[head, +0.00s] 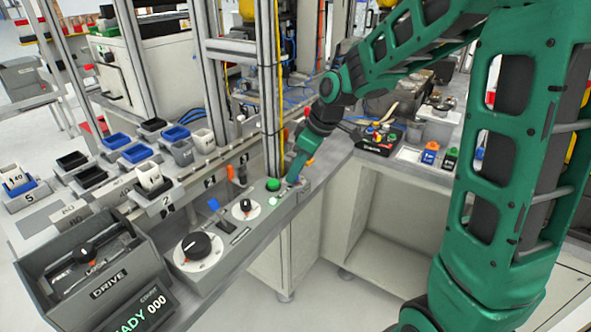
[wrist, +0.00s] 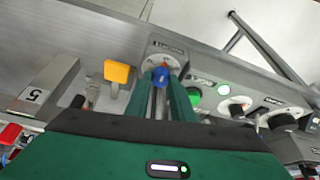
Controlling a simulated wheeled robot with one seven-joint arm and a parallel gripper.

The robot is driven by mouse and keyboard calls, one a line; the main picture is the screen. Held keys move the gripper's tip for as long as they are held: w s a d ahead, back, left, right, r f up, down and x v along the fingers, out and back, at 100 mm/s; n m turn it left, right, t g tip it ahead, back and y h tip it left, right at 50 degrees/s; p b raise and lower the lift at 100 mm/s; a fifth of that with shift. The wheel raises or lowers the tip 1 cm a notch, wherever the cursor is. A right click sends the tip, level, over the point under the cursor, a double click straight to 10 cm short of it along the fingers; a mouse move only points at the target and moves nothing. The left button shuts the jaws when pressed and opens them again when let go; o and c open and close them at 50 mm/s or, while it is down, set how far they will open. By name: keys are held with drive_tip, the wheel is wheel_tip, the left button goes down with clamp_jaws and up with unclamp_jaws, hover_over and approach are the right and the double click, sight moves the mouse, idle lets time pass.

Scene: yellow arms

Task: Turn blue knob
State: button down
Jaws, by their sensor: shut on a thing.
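The blue knob (wrist: 160,76) sits on a pale round dial on the grey panel in the wrist view. My gripper (wrist: 161,86) has its two green fingers around the blue knob, one on each side, and is shut on it. In the head view my gripper (head: 292,178) reaches down to the far end of the panel, and it hides the blue knob there.
A green button (wrist: 194,97) is just right of my fingers, and a yellow switch (wrist: 118,72) is to the left. Small bins (head: 136,153) line the left.

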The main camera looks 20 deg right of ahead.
drive_tip(key=m+h, duration=0.1)
drive_tip(key=m, duration=0.2)
drive_tip(key=m+t+h, duration=0.1)
drive_tip(key=m, duration=0.2)
drive_tip(key=shift+a+r, duration=0.1)
drive_tip(key=m+h, duration=0.1)
drive_tip(key=m, duration=0.2)
drive_tip(key=m+h, duration=0.1)
drive_tip(key=m, duration=0.1)
drive_tip(key=shift+a+m, duration=0.2)
drive_tip(key=shift+m, duration=0.2)
idle(0.3)
drive_tip(key=c, duration=1.8)
unclamp_jaws()
